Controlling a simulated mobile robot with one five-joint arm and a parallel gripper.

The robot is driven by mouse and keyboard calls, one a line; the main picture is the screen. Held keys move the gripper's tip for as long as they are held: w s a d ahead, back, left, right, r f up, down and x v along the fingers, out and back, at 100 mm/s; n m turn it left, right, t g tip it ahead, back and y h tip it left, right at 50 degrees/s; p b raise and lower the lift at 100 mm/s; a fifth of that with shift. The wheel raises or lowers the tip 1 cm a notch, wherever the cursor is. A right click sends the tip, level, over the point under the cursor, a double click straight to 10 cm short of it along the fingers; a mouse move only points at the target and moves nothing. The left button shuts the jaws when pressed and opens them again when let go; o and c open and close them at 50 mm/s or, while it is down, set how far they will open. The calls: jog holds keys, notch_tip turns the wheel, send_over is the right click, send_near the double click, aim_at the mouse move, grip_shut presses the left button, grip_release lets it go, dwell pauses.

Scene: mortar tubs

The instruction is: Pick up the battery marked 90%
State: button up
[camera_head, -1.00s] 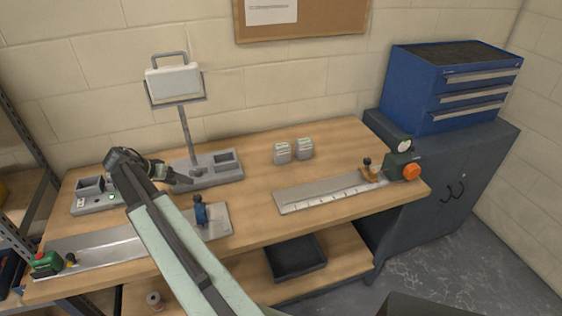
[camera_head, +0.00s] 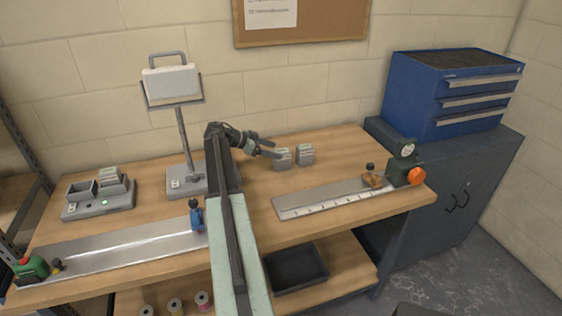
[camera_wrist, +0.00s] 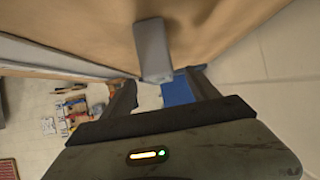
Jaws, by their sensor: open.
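Two small grey blocks that look like batteries stand side by side on the workbench in the head view, a left one (camera_head: 282,160) and a right one (camera_head: 304,154). Their markings are too small to read, so I cannot tell which says 90%. Another battery-like block (camera_head: 113,180) sits in the grey charger (camera_head: 98,208) at left. My gripper (camera_head: 276,148) is open and empty, with its fingertips close to the left block. In the wrist view one grey block (camera_wrist: 153,48) lies just ahead of my open fingers (camera_wrist: 163,90); contact is unclear.
A lamp (camera_head: 172,85) on a grey base stands left of my arm. A metal rail with a blue clamp (camera_head: 196,215) lies at front left. A ruled plate (camera_head: 320,200) with a gauge lies to the right. Bare wood (camera_head: 340,143) surrounds the right block.

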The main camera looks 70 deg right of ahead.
aim_at(282, 151)
jog(key=b+x, duration=0.2)
jog(key=x, duration=0.2)
jog(key=shift+s+f, duration=0.15)
jog(key=shift+s, duration=0.05)
jog(key=shift+s+a, duration=0.1)
jog(key=shift+s, duration=0.05)
jog(key=shift+d+f, duration=0.15)
jog(key=shift+d, duration=0.2)
jog(key=shift+a, duration=0.2)
jog(key=c, duration=0.6)
jog(key=shift+d, duration=0.1)
grip_shut()
jog(key=r+p, duration=0.4)
jog(key=shift+a+r, duration=0.1)
jog(key=shift+a, duration=0.25)
jog(key=w+a+r+p, duration=0.1)
jog(key=a, duration=1.4)
